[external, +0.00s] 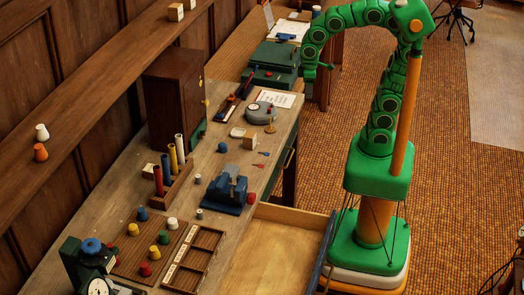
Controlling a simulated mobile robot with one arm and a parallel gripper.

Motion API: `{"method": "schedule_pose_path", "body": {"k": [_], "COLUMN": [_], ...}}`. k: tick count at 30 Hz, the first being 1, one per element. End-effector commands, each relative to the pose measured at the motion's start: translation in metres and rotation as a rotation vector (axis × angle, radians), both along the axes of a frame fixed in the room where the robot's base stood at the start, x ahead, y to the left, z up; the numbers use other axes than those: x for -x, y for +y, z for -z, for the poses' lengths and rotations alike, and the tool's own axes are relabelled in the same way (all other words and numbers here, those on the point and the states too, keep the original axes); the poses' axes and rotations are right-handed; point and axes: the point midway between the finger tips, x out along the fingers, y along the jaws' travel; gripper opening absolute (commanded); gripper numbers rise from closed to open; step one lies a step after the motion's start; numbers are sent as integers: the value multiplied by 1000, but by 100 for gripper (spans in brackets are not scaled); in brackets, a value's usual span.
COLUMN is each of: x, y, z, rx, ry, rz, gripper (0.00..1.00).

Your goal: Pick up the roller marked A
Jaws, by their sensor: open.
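No letter A can be read on any object in the external view, so I cannot tell which thing is the roller. Several coloured cylinders stand upright in a wooden rack (172,190) on the bench, among them a red one (158,181), a blue one (166,168) and a yellow one (173,158). My gripper (317,72) is at the end of the green arm, high at the upper middle, beyond the bench's far right end in the picture. It looks empty, and its fingers are small and hard to make out.
A blue vise-like device (228,190) sits on the bench (215,160) near an open drawer (272,252). Several coloured knobs stand on a board (133,262) beside a compartment tray (205,238). A brown cabinet (172,95) stands at the back. A green case (272,65) lies near my gripper.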

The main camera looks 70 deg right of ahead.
Motion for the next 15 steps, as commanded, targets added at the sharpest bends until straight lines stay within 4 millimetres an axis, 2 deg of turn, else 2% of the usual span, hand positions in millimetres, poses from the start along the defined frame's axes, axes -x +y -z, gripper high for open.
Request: {"method": "schedule_pose_path", "body": {"k": [1, 3, 11, 15], "x": [-16, -35, -100, -134], "y": [10, 18, 29, 42], "z": [-3, -5, -8, -8], "rx": [3, 19, 163, 244], "ry": [-16, -32, -74, -91], "rz": [-34, -77, -270, -382], "gripper": [53, 53, 53, 53]}}
